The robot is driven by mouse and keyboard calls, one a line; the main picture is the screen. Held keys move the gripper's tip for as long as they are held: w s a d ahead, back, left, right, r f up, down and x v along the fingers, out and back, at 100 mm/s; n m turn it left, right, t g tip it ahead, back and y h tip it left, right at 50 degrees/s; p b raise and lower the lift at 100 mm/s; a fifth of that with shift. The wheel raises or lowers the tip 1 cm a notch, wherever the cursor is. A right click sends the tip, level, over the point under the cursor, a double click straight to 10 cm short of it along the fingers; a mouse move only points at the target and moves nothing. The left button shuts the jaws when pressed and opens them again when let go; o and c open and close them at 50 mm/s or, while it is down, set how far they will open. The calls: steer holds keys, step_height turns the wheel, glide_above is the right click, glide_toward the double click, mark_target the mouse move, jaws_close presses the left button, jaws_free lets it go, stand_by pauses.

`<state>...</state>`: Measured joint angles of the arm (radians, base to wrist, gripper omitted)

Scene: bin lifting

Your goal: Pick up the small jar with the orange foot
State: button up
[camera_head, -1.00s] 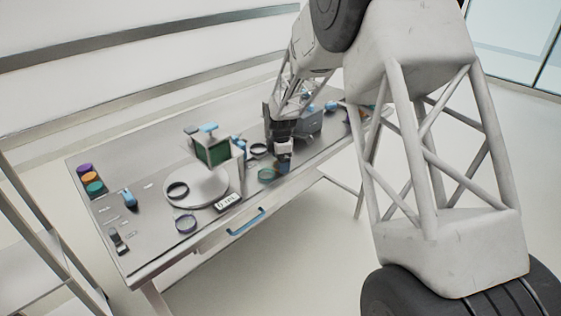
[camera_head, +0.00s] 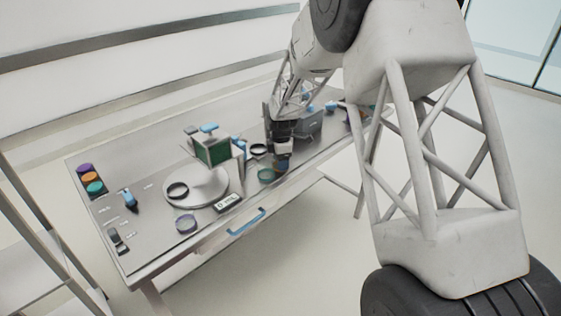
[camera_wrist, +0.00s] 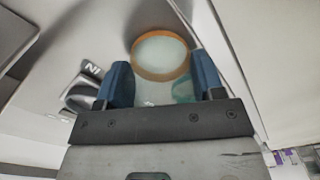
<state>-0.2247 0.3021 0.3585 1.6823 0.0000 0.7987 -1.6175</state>
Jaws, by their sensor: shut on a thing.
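The small jar with the orange foot (camera_wrist: 161,53) shows in the wrist view as an orange ring around a pale, clear round middle. It lies between the two blue fingers of my gripper (camera_wrist: 163,80), which is shut on it. In the head view my gripper (camera_head: 282,163) points down near the front edge of the table, right of the centre. The jar is too small and too covered by the fingers to make out clearly there.
A grey bin (camera_head: 309,124) is behind. A blue drawer handle (camera_head: 247,221) is on the table front.

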steer(key=shift+r, duration=0.1)
steer(key=shift+r, duration=4.9)
steer(key=shift+w+a, duration=0.1)
steer(key=w+a+f+m, duration=0.2)
steer(key=w+a+m, duration=0.4)
steer(key=w+a, duration=0.2)
steer(key=shift+w+a, duration=0.3)
steer(key=shift+w, duration=0.4)
steer(key=shift+f, duration=0.2)
steer(key=shift+f, duration=2.15)
steer(key=shift+f, duration=0.95)
